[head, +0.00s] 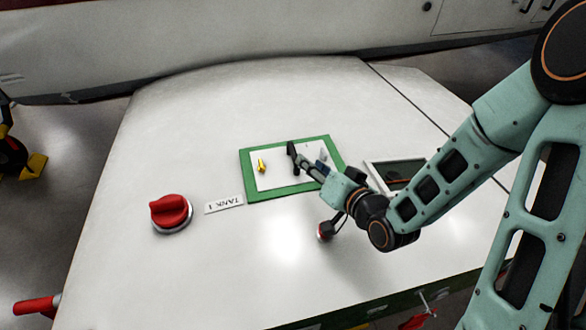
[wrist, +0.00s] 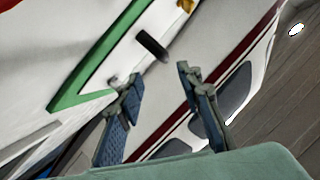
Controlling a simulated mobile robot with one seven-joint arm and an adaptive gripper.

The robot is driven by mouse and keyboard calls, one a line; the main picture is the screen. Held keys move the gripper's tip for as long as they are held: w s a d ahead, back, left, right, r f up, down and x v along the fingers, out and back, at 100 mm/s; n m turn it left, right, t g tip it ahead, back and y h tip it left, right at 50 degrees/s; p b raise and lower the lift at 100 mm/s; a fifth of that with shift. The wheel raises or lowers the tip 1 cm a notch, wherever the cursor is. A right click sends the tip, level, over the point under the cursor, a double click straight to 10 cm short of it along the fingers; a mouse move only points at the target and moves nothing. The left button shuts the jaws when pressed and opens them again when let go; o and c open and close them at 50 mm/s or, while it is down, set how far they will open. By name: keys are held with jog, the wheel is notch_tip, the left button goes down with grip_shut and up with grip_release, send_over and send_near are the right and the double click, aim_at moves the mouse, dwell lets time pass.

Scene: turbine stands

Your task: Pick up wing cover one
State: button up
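A white panel (head: 272,178) with a green border (head: 247,178) lies on the white wing surface; I take it as wing cover one, though no such label is readable. A yellow piece (head: 261,165) and a black handle-like piece (head: 292,153) stand on it. In the wrist view the black piece (wrist: 152,44) is just beyond my fingertips, with the green border (wrist: 100,62) to its left and the yellow piece (wrist: 186,5) at the top edge. My gripper (wrist: 158,75) is open, its fingers apart with nothing visible between them. My gripper (head: 310,165) hides part of the panel's right side.
A red knob (head: 171,211) and a "TANK 1" label (head: 224,204) are left of the panel. A framed dark rectangle (head: 400,171) lies to the right, partly behind my arm. The wing surface beyond the panel is clear. Red parts (head: 36,306) show at the near left edge.

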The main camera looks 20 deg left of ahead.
aim_at(294, 151)
jog(key=shift+w+a+f+b, duration=0.2)
jog(key=shift+a+f+b, duration=0.15)
jog(key=shift+b, duration=1.4)
jog(key=x, duration=0.2)
jog(key=shift+w+a+p, duration=0.25)
jog(key=shift+p, duration=0.05)
jog(key=shift+w+a, duration=0.2)
jog(key=shift+a, duration=0.2)
jog(key=shift+p+x, duration=0.45)
jog(key=shift+x, duration=1.75)
jog(key=shift+s+a, duration=0.1)
jog(key=shift+c, duration=0.6)
grip_shut()
